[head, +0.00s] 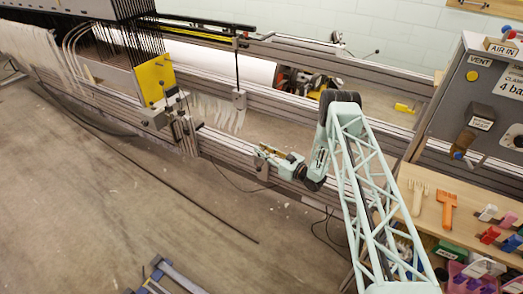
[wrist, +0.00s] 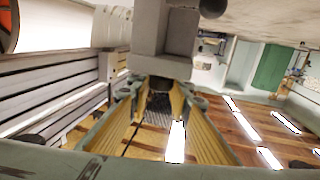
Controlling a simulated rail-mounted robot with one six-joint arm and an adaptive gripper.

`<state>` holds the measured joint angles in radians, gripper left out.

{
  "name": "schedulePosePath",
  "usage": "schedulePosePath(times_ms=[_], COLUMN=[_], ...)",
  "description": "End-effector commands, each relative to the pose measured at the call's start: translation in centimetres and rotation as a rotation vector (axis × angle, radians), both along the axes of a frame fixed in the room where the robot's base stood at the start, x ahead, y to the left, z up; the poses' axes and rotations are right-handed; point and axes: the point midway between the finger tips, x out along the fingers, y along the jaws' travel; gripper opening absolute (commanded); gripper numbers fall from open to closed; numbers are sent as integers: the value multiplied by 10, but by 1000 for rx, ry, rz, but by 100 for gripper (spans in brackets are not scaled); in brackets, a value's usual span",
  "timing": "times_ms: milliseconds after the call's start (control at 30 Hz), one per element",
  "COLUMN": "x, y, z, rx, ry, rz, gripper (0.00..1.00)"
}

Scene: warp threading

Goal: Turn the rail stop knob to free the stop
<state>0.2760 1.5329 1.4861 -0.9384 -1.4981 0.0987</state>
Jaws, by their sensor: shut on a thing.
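My gripper (head: 264,154) is at the front rail (head: 225,146) of the loom in the head view, low and near the middle. Its fingers reach left from the pale green arm. In the wrist view the two yellow-padded fingers (wrist: 159,92) converge on a small dark, ridged piece (wrist: 158,104), which looks like the rail stop knob. The gripper is shut on it. A grey block (wrist: 165,62), seemingly the stop body, sits just beyond the fingertips. In the head view the fingers hide most of the knob, and its turn angle cannot be told.
A yellow plate fixture (head: 155,80) and hanging white threads stand left along the rails. A grey valve panel (head: 480,95) is at the right. Below it a wooden shelf (head: 425,180) holds an orange comb (head: 447,207) and coloured clips. Open floor lies in front of the rail.

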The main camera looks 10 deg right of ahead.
Motion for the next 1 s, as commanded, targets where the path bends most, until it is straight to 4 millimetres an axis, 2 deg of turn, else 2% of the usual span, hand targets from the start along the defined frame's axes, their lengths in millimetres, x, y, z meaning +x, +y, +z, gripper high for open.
schedulePosePath(times_ms=[267,1000], x=[1,2], y=[-1,0], z=[1,2], rx=[2,2], ry=[-3,-6], rz=[52,327], gripper=[8,8])
